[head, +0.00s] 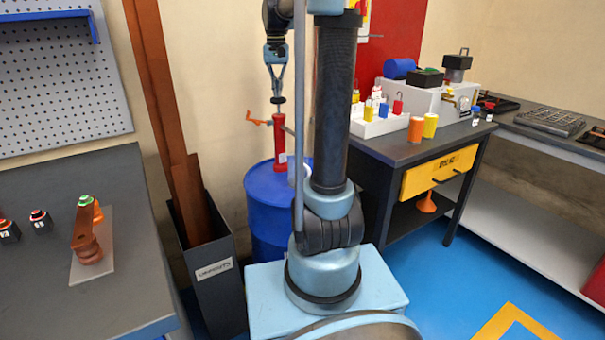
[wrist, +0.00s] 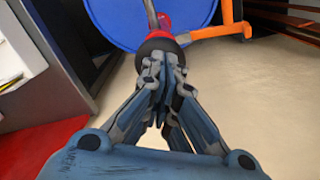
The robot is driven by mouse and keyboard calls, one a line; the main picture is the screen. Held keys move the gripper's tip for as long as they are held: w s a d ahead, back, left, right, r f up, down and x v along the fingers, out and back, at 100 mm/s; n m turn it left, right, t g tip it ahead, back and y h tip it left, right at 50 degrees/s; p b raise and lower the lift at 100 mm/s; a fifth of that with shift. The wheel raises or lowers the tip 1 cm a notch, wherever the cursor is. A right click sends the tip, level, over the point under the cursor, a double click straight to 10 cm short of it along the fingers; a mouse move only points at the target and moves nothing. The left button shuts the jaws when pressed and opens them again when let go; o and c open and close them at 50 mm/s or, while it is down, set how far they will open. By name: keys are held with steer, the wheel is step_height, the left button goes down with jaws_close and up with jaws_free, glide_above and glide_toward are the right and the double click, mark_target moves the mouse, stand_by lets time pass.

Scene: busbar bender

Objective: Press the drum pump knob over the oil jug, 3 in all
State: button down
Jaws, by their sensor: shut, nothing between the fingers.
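The drum pump is a red upright body (head: 279,143) on top of a blue drum (head: 264,205), with an orange side arm (head: 257,120). Its black knob (head: 277,100) is at the top. My gripper (head: 276,91) is shut and empty, pointing down right over the knob. In the wrist view the shut fingertips (wrist: 163,62) are at the black knob (wrist: 157,48), touching it or very close; I cannot tell which. A whitish item (head: 293,173) by the drum top is mostly hidden behind my arm; I cannot tell whether it is the oil jug.
A dark bench (head: 420,148) with padlocks, cans and a grey machine stands right of the drum. A labelled offcuts bin (head: 215,285) with tall brown bars stands to the left. Another bench (head: 120,290) is at far left. Blue floor is open at right.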

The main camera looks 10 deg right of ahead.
steer(key=shift+f, duration=1.15)
stand_by(0.4)
steer(key=shift+r, duration=3.6)
steer(key=shift+f, duration=0.65)
